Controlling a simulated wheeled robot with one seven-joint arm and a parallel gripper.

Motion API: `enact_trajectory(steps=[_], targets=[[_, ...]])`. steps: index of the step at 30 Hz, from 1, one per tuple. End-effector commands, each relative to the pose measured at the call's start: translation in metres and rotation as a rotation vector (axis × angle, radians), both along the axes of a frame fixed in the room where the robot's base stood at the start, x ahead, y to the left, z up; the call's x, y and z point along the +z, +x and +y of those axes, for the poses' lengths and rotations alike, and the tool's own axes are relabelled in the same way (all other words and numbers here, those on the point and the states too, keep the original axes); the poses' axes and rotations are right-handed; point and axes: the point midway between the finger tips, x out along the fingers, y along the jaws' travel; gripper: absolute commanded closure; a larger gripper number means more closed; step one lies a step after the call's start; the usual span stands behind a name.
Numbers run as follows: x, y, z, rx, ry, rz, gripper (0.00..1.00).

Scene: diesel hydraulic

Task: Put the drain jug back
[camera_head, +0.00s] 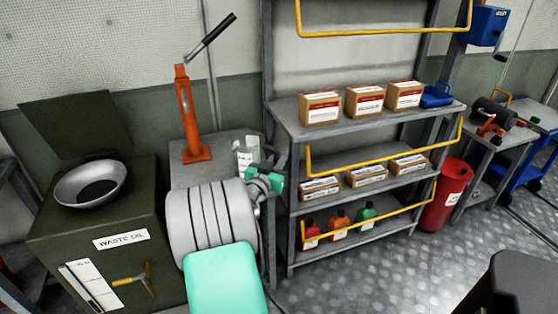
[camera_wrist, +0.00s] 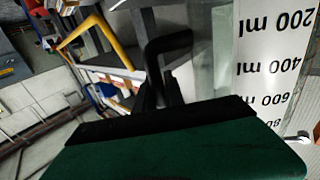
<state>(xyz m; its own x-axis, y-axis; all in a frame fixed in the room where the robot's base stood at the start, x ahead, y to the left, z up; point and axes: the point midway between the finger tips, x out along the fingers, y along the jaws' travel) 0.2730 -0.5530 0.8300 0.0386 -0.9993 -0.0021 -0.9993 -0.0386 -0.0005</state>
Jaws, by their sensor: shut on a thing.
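The drain jug (camera_head: 246,154) is a clear, pale jug at the grey bench, just behind my gripper in the head view. Its white scale with black ml marks fills the right side of the wrist view (camera_wrist: 272,65), with the numbers upside down. A black bent bar (camera_wrist: 160,60), perhaps the jug's handle, is beside the scale. My arm hides the jug's lower part, so I cannot tell whether it touches the bench.
The grey bench (camera_head: 188,152) carries an orange hand pump (camera_head: 188,115). A green waste oil cabinet (camera_head: 60,235) with a round pan (camera_head: 90,184) stands left. A shelf rack (camera_head: 285,125) with yellow rails, boxes and bottles stands close right. A red bin (camera_head: 445,195) is farther right.

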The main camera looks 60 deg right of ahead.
Motion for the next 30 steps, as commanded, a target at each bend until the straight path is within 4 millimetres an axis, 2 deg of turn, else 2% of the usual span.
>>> enact_trajectory(steps=[10,11,19,28,30], targets=[[-0.003,0.000,0.000,0.000,-0.004,-0.003,1.00],[-0.003,0.000,0.000,0.000,-0.003,-0.002,0.85],[-0.001,0.000,0.000,0.000,-0.002,-0.002,0.65],[0.004,0.000,0.000,0.000,-0.002,-0.002,0.65],[0.001,0.002,0.010,0.003,-0.002,-0.001,0.65]])
